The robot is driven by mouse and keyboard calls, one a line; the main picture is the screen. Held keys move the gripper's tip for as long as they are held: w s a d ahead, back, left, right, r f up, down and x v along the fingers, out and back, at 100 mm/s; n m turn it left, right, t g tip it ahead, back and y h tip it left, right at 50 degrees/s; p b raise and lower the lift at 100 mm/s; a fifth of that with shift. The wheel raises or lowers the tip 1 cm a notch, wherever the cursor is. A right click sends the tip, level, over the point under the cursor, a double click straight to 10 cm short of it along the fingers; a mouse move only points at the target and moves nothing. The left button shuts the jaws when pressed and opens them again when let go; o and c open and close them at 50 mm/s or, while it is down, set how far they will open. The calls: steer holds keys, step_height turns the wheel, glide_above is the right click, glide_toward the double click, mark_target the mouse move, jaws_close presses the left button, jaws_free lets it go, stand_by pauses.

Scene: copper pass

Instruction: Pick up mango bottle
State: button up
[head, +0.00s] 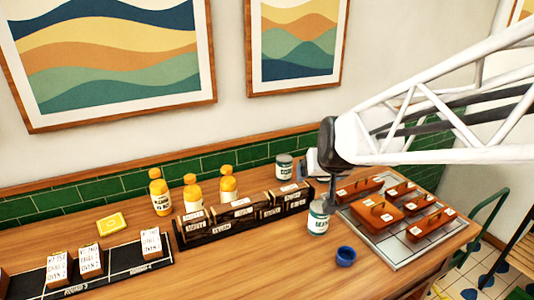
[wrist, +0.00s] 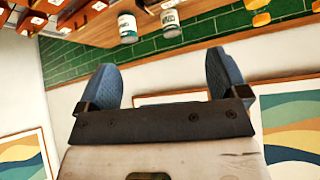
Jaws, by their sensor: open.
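Three orange-yellow bottles stand upright at the back of the wooden counter in the head view: a left bottle (head: 160,193), a middle bottle (head: 192,193) and a right bottle (head: 228,183). Their labels are too small for me to tell which is mango. The lower parts of the middle and right bottles are partly hidden by a dark rack. My gripper (wrist: 164,78) is open and empty in the wrist view, its two blue-grey fingers wide apart. It is to the right of the bottles. Parts of orange bottles (wrist: 260,17) show at the wrist view's top right.
Two labelled cans, one front (head: 318,218) and one back (head: 284,167), stand near my gripper. The dark rack (head: 215,235) holds labelled blocks. A tray (head: 405,258) carries several orange-brown boxes. A blue cup (head: 346,256) stands in front. A yellow card (head: 111,224) lies left of the bottles.

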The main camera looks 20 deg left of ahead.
steer(key=w+a+f+n+y, duration=0.1)
steer(key=w+a, duration=0.1)
steer(key=a, duration=0.5)
steer(key=w+a+f+n+y, duration=0.1)
steer(key=w+a, duration=0.1)
steer(key=a, duration=0.5)
steer(key=n+t+y, duration=0.2)
steer(key=y, duration=0.1)
glide_above(158, 184)
steer(key=w+d, duration=0.4)
steer(key=d, duration=0.8)
step_height(158, 184, down, 5)
steer(key=shift+w+r, duration=0.1)
steer(key=shift+r, duration=0.1)
steer(key=shift+n+y, duration=0.6)
steer(key=shift+y, duration=0.3)
steer(key=s+a+f, duration=0.1)
steer(key=a, duration=0.2)
steer(key=s+a+f, duration=0.1)
steer(key=a, duration=0.3)
steer(key=s+a+f, duration=0.1)
steer(key=s+a, duration=0.1)
steer(key=a, duration=0.1)
steer(key=shift+a+f, duration=0.35)
steer(key=shift+f, duration=0.05)
steer(key=shift+s+a+f, duration=0.3)
steer(key=shift+s+a, duration=0.05)
steer(key=shift+a, duration=0.05)
steer(key=shift+g, duration=0.3)
steer(key=shift+f, duration=1.75)
